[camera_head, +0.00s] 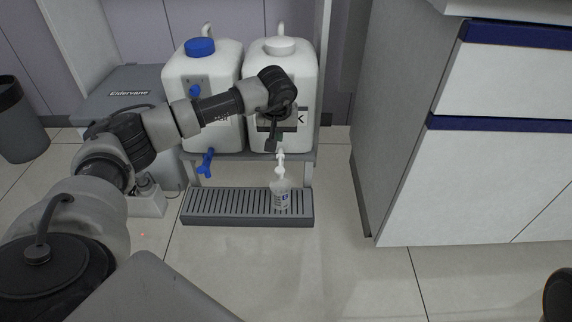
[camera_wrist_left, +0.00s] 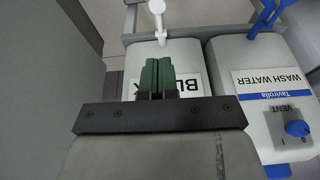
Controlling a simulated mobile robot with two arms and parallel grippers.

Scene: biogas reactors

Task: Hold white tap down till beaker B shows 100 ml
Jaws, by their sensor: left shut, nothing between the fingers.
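The white tap (camera_head: 280,160) sits low on the front of the right-hand white container (camera_head: 307,85), which has a white cap. The beaker (camera_head: 282,199) stands upright on the slatted drip tray (camera_head: 222,217) below that tap; its letter and liquid level are too small to read. My left gripper (camera_head: 272,148) is in front of this container, just above the white tap. In the left wrist view its green fingers (camera_wrist_left: 157,76) are shut with nothing between them. The white tap (camera_wrist_left: 157,8) shows beyond their tips, apparently apart from them.
The left container (camera_head: 177,75) has a blue cap and a blue tap (camera_head: 206,161); its label reads WASH WATER in the wrist view (camera_wrist_left: 268,84). A grey Eldervane box (camera_head: 122,92) stands left. A white cabinet (camera_head: 480,180) stands right, with clear floor (camera_head: 335,200) between.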

